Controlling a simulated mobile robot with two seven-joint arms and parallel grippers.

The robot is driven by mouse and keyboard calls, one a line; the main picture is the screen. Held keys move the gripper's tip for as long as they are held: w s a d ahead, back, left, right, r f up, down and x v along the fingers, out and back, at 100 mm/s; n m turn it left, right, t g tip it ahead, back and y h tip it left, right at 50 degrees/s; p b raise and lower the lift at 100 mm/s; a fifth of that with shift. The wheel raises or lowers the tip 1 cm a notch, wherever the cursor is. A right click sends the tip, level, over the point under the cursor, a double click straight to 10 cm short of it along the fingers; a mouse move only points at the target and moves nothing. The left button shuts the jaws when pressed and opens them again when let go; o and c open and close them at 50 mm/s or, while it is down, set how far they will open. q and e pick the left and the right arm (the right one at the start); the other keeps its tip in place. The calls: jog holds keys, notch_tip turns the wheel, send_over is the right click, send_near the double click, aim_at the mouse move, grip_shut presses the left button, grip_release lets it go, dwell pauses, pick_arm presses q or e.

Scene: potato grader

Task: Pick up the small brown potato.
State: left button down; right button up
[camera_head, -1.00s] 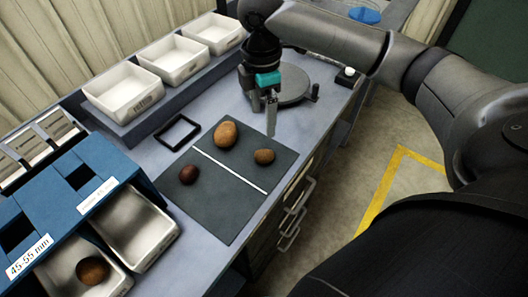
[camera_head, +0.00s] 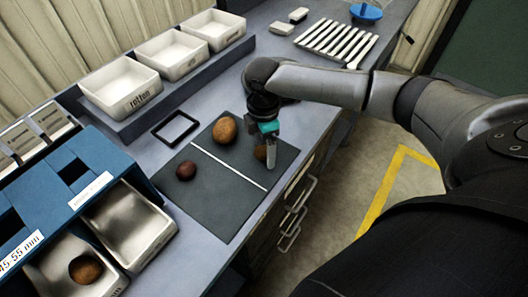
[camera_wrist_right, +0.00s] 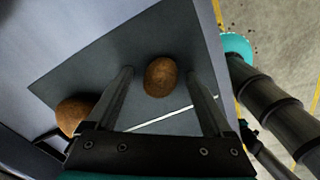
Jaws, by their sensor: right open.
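The small brown potato (camera_head: 260,153) lies on the right part of the dark mat (camera_head: 222,210), partly hidden behind my right gripper in the head view. My right gripper (camera_head: 271,163) points down at it. In the right wrist view the potato (camera_wrist_right: 160,77) shows between the two open fingers, apart from both. Whether the fingertips are down beside it or still above it, I cannot tell. A larger tan potato (camera_head: 225,129) lies to its left, and a dark reddish potato (camera_head: 186,170) lies further left across the white line. My left gripper is not in view.
White bins (camera_head: 121,87) stand in a row at the back left. A black square frame (camera_head: 175,128) lies beside the mat. A blue sorter (camera_head: 75,170) with metal trays stands at the left, one tray holding a potato (camera_head: 85,269).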

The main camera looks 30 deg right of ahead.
jog(key=shift+c, duration=0.2)
grip_shut()
dwell(0.6)
